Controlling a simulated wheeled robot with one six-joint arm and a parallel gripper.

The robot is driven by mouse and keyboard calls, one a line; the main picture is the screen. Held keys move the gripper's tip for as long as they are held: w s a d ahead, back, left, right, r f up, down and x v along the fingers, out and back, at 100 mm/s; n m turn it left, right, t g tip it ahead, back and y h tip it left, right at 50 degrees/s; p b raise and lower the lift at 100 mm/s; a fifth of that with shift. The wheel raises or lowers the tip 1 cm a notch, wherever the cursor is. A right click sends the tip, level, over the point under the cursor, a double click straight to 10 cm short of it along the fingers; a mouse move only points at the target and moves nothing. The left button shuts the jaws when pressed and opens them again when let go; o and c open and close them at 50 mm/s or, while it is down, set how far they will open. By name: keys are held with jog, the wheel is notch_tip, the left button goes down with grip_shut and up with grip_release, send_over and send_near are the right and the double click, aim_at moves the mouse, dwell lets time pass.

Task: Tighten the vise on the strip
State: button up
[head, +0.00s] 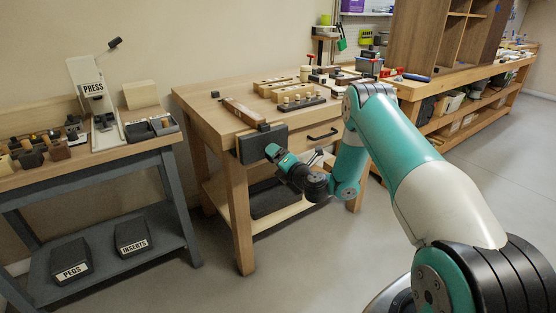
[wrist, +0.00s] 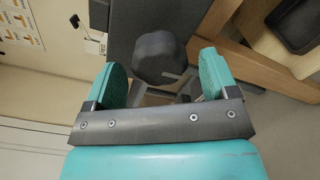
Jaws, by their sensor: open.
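The vise (head: 262,143) is a dark grey block on the front left of the wooden workbench. It also shows as a dark slab at the top of the wrist view (wrist: 122,28). A brown strip (head: 241,114) lies on the bench top with its near end by the vise; whether the jaws touch it I cannot tell. My gripper (head: 272,152) is in front of the vise. In the wrist view my gripper (wrist: 161,64) is open, its teal fingers either side of a dark faceted knob (wrist: 158,56), with visible gaps on both sides. The knob is hidden in the head view.
The workbench (head: 205,95) holds wooden blocks (head: 272,86) and a dark peg rack (head: 301,104) behind the vise. A drawer handle (head: 322,134) is at its front. A press table (head: 75,175) stands left. Open floor lies between the two.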

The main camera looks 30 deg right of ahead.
jog(key=b, duration=0.1)
jog(key=s+b, duration=0.1)
jog(key=shift+s+d+f+b, duration=0.1)
jog(key=shift+s+f+b, duration=0.05)
jog(key=shift+s+b, duration=0.15)
jog(key=shift+s+b, duration=0.25)
jog(key=shift+b, duration=0.85)
jog(key=shift+s+b, duration=0.35)
jog(key=shift+b, duration=0.7)
jog(key=s+b, duration=0.3)
jog(key=b, duration=0.2)
jog(key=shift+r, duration=0.2)
